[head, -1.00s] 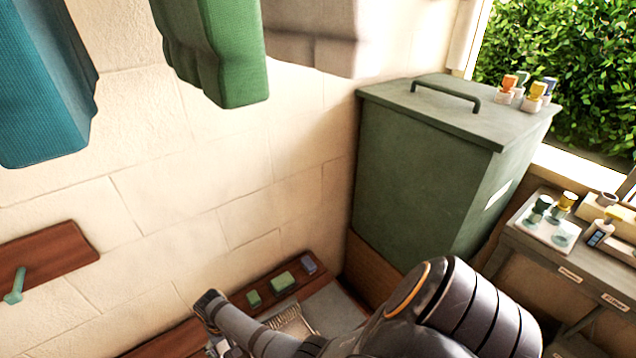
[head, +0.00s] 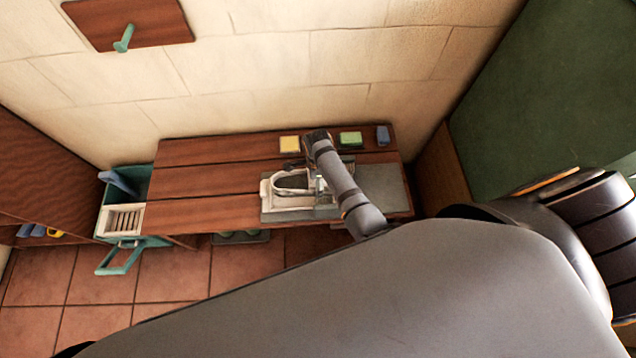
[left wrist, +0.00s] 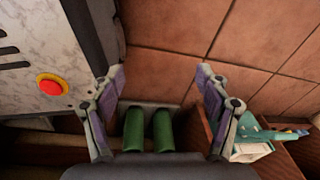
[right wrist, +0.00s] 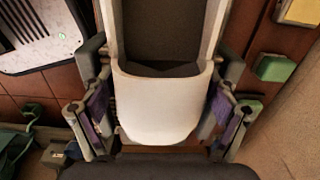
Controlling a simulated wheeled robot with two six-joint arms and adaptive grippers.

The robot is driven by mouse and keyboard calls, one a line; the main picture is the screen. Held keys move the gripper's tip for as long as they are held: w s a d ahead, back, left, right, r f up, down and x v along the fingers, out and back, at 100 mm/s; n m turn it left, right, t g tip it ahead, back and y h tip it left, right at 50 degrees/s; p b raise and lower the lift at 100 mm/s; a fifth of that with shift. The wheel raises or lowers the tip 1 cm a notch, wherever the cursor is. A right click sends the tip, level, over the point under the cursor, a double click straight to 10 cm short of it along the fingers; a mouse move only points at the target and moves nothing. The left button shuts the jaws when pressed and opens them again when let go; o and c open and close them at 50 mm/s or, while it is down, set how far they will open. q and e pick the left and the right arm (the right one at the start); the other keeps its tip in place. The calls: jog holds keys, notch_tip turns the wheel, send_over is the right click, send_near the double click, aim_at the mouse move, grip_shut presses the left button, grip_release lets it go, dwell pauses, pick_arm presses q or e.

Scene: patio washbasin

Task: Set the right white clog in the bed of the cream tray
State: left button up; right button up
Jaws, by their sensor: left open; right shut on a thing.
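My right gripper (right wrist: 160,100) is shut on the white clog (right wrist: 155,95), which has a rounded closed toe and a dark grey inside. In the head view my right gripper (head: 314,182) and the white clog (head: 292,178) are over the grey mat on the bench. A low cream rim (head: 278,205), seemingly the cream tray, shows beside and below the clog; the clog and arm hide much of it. I cannot tell whether clog and rim touch. My left gripper (left wrist: 160,85) is open and empty, away from the bench top, and outside the head view.
The slatted wooden bench (head: 205,180) is bare on its left. Yellow (head: 289,145), green (head: 350,138) and blue (head: 383,135) blocks line its back. Green boots (left wrist: 148,130) are below my left gripper.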

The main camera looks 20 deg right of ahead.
jog(key=shift+f+m, duration=0.3)
jog(key=shift+f, duration=0.3)
pick_arm(q)
jog(key=shift+s+d+f, duration=0.1)
jog(key=shift+d+f, duration=0.1)
jog(key=shift+f, duration=0.45)
pick_arm(e)
notch_tip(320, 180, down, 3)
jog(key=b, duration=0.3)
jog(key=shift+f+b, duration=0.2)
jog(key=shift+b, duration=0.3)
jog(key=shift+f+b, duration=0.55)
jog(key=shift+b, duration=0.1)
pick_arm(q)
jog(key=w+f, duration=0.1)
jog(key=f, duration=0.1)
jog(key=w+f, duration=0.2)
jog(key=shift+w+a+f, duration=0.1)
jog(key=shift+w, duration=0.1)
pick_arm(e)
jog(key=shift+f, duration=0.15)
jog(key=o, duration=1.1)
